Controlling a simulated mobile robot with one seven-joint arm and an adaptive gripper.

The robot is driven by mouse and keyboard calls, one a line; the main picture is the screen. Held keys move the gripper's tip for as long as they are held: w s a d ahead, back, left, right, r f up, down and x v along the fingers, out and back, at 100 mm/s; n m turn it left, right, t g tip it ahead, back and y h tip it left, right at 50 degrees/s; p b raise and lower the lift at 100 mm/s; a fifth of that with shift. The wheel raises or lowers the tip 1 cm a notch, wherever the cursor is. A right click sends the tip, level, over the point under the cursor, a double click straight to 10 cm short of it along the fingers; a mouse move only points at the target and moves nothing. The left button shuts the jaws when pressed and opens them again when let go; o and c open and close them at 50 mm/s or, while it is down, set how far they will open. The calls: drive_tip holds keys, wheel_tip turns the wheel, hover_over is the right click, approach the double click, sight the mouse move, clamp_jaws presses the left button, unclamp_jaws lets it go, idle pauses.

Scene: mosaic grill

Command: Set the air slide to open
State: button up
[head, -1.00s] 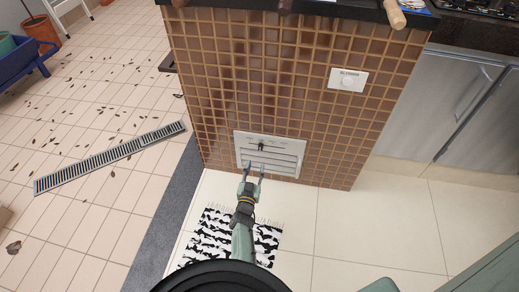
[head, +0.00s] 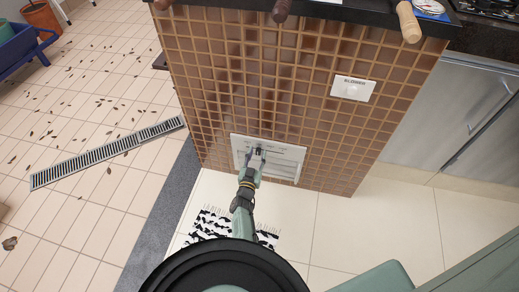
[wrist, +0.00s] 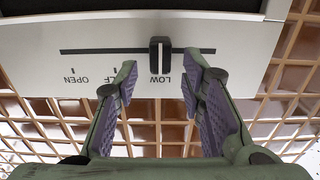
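The air slide is a black knob (wrist: 160,55) on a thin dark slot in a pale panel (wrist: 100,30). In the wrist view the panel's lettering is upside down: the knob is by LOW, while OPEN is near the slot's left end. A middle label is partly hidden by a finger. In the head view the panel (head: 285,168) is low on the tiled wall. My gripper (wrist: 163,72) is open, its purple-padded fingers one to each side of the knob's near end, with gaps visible. It also shows in the head view (head: 256,153), in front of the panel.
A brown tiled counter front (head: 275,95) surrounds the panel. A white BLOWER switch plate (head: 353,88) is higher to the right. A black-and-white mat (head: 208,224) lies on the floor below. Wooden handles overhang the dark countertop. The pale floor to the right is clear.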

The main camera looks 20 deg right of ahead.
drive_tip(key=shift+w+d, duration=0.1)
drive_tip(key=shift+w, duration=0.1)
clamp_jaws()
idle(0.4)
idle(0.4)
